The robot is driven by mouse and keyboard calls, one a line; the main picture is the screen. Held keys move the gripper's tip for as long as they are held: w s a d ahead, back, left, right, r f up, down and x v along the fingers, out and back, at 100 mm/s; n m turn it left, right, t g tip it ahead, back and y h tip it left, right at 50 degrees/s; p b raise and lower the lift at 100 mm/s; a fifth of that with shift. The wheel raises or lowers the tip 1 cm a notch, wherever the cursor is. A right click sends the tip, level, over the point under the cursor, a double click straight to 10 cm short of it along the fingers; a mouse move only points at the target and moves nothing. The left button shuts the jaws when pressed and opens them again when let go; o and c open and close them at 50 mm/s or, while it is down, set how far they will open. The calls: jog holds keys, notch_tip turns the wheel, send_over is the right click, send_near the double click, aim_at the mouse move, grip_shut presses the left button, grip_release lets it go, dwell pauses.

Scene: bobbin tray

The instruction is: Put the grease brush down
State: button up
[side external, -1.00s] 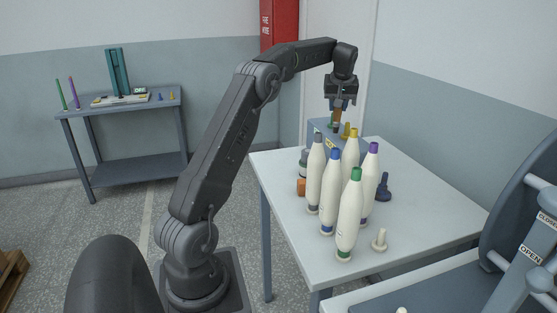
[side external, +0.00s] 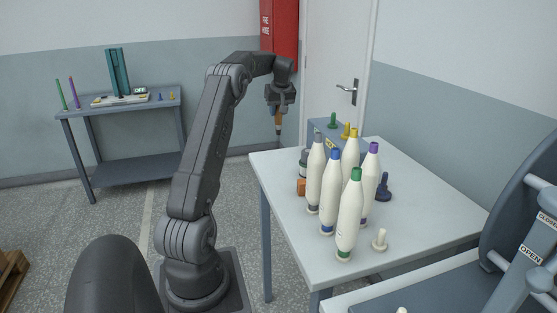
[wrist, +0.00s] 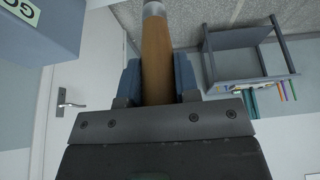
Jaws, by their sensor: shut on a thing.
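The grease brush (side external: 278,124) has a brown wooden handle and a metal collar. It hangs pointing down from my gripper (side external: 278,107), which is shut on its handle. In the wrist view the handle (wrist: 156,60) runs between the two jaws (wrist: 157,82), with the metal collar at the top edge. The bristles cannot be made out clearly. The brush is in the air, to the left of the work table (side external: 420,205) and near its back left corner, touching nothing but the jaws.
Several white bobbins (side external: 349,215) with coloured tips stand on the table. Behind them is a blue-grey box (side external: 318,126) with green and yellow pegs. An orange block (side external: 301,187) and a dark blue peg (side external: 383,188) stand nearby. A side bench (side external: 120,106) stands at the left wall.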

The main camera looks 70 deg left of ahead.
aim_at(278, 134)
notch_tip(278, 134, down, 10)
jog(key=shift+r, duration=0.25)
jog(key=shift+f, duration=0.1)
jog(key=o, duration=0.9)
